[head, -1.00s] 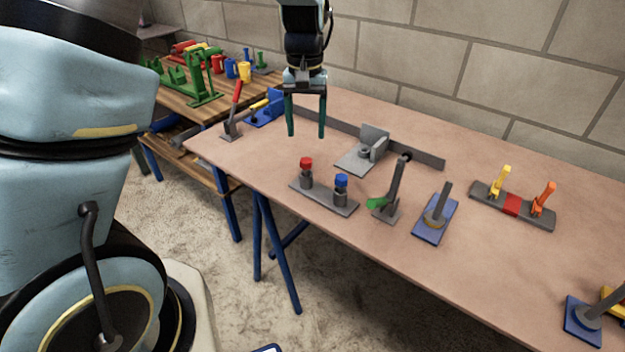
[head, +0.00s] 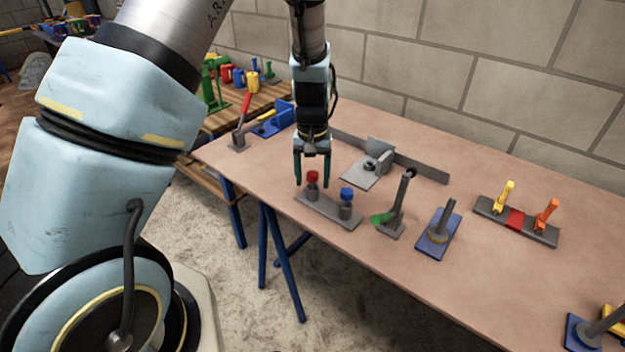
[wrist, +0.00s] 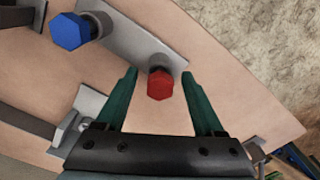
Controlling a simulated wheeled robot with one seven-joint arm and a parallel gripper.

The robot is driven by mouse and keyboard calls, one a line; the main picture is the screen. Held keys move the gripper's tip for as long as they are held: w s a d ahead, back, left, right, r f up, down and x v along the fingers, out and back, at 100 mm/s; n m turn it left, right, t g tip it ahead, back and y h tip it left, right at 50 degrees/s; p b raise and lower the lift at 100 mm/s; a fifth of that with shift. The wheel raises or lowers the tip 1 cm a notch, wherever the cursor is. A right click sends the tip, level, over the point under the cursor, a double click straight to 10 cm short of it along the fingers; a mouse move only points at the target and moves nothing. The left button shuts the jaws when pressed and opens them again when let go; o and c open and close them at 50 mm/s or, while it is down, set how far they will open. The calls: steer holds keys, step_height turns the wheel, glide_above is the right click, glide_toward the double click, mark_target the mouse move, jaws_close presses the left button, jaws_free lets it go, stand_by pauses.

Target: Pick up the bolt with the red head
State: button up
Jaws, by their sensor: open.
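The bolt with the red head (head: 312,177) stands upright in a grey plate (head: 330,209) near the front edge of the table. My gripper (head: 312,184) is open, with its green fingers pointing down at the red bolt. I cannot tell the exact height of the fingertips against the head. A bolt with a blue head (head: 346,195) stands in the same plate to the right, outside the fingers.
A lever with a green part (head: 392,212) and a blue plate with a post (head: 438,229) stand to the right. A grey bracket (head: 369,166) is behind. A red-handled lever (head: 243,122) stands at the table's left end. The table front between the tools is clear.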

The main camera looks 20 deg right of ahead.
steer(key=shift+c, duration=0.2)
jaws_close()
stand_by(0.3)
